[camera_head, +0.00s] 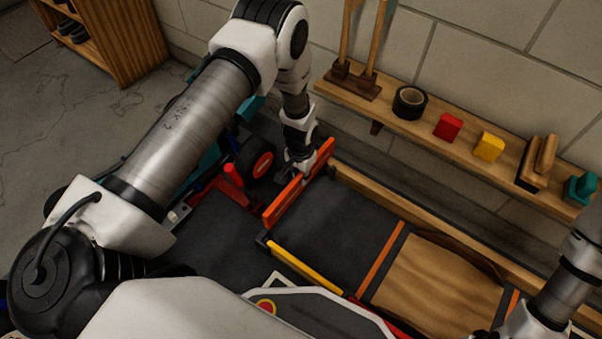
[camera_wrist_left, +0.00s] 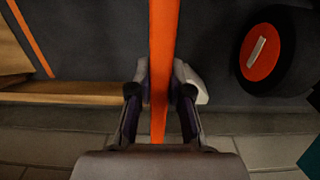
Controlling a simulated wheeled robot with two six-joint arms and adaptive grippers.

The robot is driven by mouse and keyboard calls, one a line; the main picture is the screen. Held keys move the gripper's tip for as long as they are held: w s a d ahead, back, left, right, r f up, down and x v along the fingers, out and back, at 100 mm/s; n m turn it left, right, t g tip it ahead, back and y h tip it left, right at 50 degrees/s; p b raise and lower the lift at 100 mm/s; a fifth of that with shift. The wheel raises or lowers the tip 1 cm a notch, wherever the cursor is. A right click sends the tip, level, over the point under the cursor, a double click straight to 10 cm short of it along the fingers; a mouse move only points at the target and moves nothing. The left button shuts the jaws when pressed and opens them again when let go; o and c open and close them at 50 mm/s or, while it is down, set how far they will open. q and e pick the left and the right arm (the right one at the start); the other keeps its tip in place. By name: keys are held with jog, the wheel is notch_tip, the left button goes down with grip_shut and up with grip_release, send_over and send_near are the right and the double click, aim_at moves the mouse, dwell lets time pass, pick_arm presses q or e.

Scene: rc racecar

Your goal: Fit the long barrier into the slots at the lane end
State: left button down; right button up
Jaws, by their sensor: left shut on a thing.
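The long barrier (camera_head: 290,190) is an orange bar standing across the left end of the dark lane (camera_head: 335,232). My left gripper (camera_head: 302,163) is shut on it near its far end, close to the wooden rail. In the left wrist view the orange barrier (camera_wrist_left: 164,60) runs up the middle between the two fingers of the left gripper (camera_wrist_left: 160,92). The slots are not visible, so I cannot tell whether the barrier sits in them. My right arm shows at the lower right edge; its fingertips are out of view.
A black wheel with an orange hub (camera_head: 257,161) stands just left of the barrier, by a red post (camera_head: 233,175). A yellow strip (camera_head: 304,267) edges the near side. A wooden ramp (camera_head: 440,285) lies to the right. A wall shelf (camera_head: 420,125) holds tape and blocks.

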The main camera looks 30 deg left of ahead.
pick_arm(q)
notch_tip(320, 180, down, 5)
jog(key=b, duration=0.2)
jog(key=shift+b, duration=0.3)
pick_arm(e)
notch_tip(320, 180, down, 3)
jog(key=shift+f, duration=0.1)
pick_arm(q)
jog(key=shift+r+p, duration=0.1)
jog(key=shift+p, duration=0.35)
pick_arm(e)
jog(key=shift+r, duration=0.45)
dwell(0.4)
jog(key=shift+f, duration=0.15)
pick_arm(q)
jog(key=shift+f+b, duration=0.35)
jog(key=shift+f, duration=0.15)
pick_arm(e)
jog(key=shift+f, duration=0.25)
pick_arm(q)
jog(key=shift+f+b, duration=2.75)
jog(key=shift+f, duration=1.1)
pick_arm(e)
jog(key=shift+w+d+f, duration=0.1)
jog(key=shift+f, duration=1.25)
jog(key=shift+w+f, duration=0.1)
jog(key=shift+f, duration=1.2)
pick_arm(q)
jog(key=c, duration=1)
grip_release()
